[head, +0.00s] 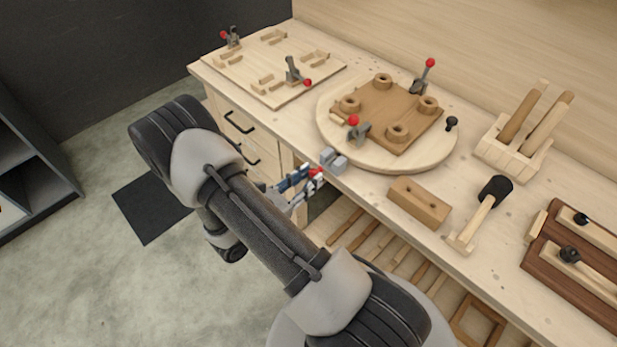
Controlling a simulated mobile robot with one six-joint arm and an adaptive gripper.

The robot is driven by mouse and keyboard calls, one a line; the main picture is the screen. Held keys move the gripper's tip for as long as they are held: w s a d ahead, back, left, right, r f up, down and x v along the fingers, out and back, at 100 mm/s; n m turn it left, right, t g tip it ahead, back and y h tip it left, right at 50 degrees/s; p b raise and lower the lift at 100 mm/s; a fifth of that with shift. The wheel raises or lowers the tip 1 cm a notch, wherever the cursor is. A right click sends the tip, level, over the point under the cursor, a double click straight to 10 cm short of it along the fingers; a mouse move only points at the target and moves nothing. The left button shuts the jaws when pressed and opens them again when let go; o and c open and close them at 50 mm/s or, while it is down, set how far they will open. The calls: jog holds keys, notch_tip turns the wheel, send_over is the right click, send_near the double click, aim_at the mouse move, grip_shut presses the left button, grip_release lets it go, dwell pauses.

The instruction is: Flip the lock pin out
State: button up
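A round wooden turntable (437,154) lies on the bench and carries a square brown form with several round bosses. A small grey metal block (334,159) sits at the bench's front edge, beside the turntable rim; it looks like the lock's housing. A small red part (316,173) shows just in front of it, at the fingertips of my gripper (313,177). The gripper reaches the bench edge from the front left. Whether its fingers touch or hold the red part is too small to tell. My arm covers part of the gripper's near side.
Red-tipped toggle clamps (359,131) stand on the turntable, with a black knob (451,123) at its right rim. A wooden block (419,203), a mallet (482,214) and a tool holder (514,147) are to the right. A board with clamps (268,66) lies far left. Floor at left is open.

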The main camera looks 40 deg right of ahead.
jog(key=o, duration=0.4)
jog(key=shift+a, duration=0.1)
jog(key=a, duration=0.8)
jog(key=s+a, duration=0.1)
jog(key=a, duration=0.2)
jog(key=shift+a, duration=0.4)
jog(key=s+r+m+g+y, duration=0.5)
jog(key=s+r+m+y, duration=0.35)
jog(key=r+m, duration=0.35)
jog(key=s+a+r+m+t+y, duration=0.1)
jog(key=a+r+m+t+y, duration=0.1)
jog(key=r+t+y, duration=0.1)
jog(key=s+a+r+m+t+y, duration=0.2)
jog(key=a+r+y, duration=0.1)
jog(key=r, duration=0.2)
jog(key=s+a+r+m+t+y, duration=0.1)
jog(key=a+r+m+t+y, duration=0.1)
jog(key=a+r+t+y, duration=0.1)
jog(key=shift+s+r+m+t+y, duration=0.25)
jog(key=shift+s+r+m+t, duration=0.05)
jog(key=shift+s+r+m, duration=0.15)
